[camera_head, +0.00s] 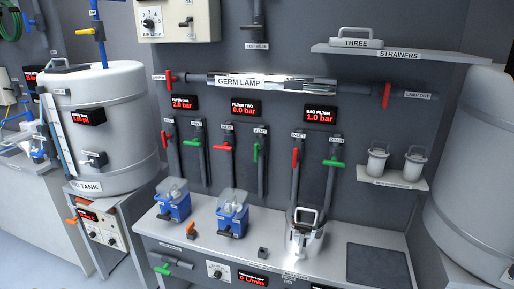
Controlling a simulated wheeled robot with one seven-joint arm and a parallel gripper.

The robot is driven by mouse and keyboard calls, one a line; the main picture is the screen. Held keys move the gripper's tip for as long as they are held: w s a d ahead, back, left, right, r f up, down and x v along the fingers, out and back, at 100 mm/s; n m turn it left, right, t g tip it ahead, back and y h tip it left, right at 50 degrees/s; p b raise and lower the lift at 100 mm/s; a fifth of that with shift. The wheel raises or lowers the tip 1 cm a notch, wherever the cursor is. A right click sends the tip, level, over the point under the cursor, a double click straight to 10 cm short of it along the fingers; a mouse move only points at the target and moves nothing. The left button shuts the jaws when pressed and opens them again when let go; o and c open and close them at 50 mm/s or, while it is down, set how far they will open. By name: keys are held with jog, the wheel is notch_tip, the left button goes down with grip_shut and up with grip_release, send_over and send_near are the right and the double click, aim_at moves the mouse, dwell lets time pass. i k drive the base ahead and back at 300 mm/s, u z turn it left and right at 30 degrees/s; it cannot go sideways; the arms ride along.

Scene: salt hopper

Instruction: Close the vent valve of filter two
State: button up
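The filter two display (245,107) reads 0.0 bar on the back wall. Below it run two dark vertical pipes. The right pipe, whose small label seems to read VENT, bears the vent valve with a green handle (255,152), which stands upright, in line with its pipe. The left pipe bears a red handle (223,147) lying roughly level, across its pipe. A blue unit with a clear top (233,217) stands on the bench below. My gripper is not in view.
The filter one display (184,101) and its valves are to the left. The bag filter display (321,114) reads 1.0 bar, with a red handle (295,157) and green handle (334,163) below. A steel pot (304,240) stands on the bench. A dark mat (375,265) lies right.

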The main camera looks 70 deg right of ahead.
aim_at(257, 149)
jog(key=z, duration=0.65)
jog(key=i, duration=0.85)
jog(key=z, duration=0.8)
